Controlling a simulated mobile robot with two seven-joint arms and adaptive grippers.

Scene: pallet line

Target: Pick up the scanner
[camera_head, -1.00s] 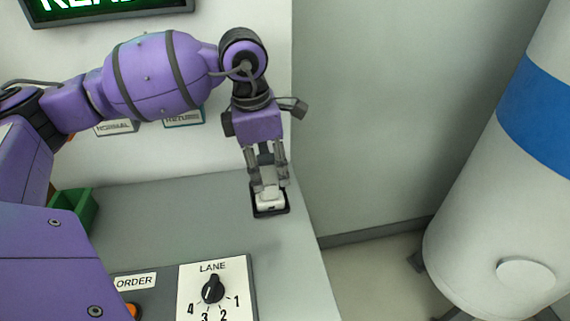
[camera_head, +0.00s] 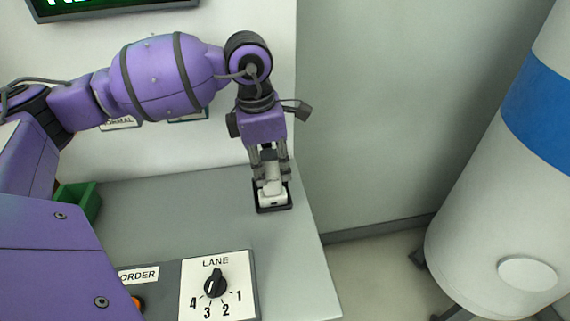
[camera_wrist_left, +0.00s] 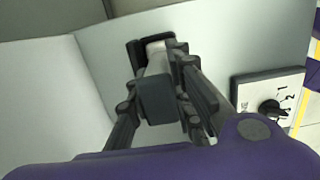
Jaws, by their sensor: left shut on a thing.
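The scanner (camera_head: 271,194) is a small white device in a black holder (camera_head: 274,209) at the right end of the grey table. My left gripper (camera_head: 271,178) points down over it, with its fingers shut on the scanner's upper part. The scanner's lower end is still at the holder; I cannot tell whether it touches the bottom. In the left wrist view the scanner (camera_wrist_left: 156,58) shows as a white and dark grey shape between the fingers, which hide part of it. My right gripper is in neither view.
A panel with a LANE dial (camera_head: 215,284) is at the table's front, beside an ORDER label (camera_head: 138,275). A green bin (camera_head: 80,202) stands at the left. The grey table (camera_head: 170,215) is clear in the middle. A white tank with a blue band (camera_head: 545,120) stands at the right.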

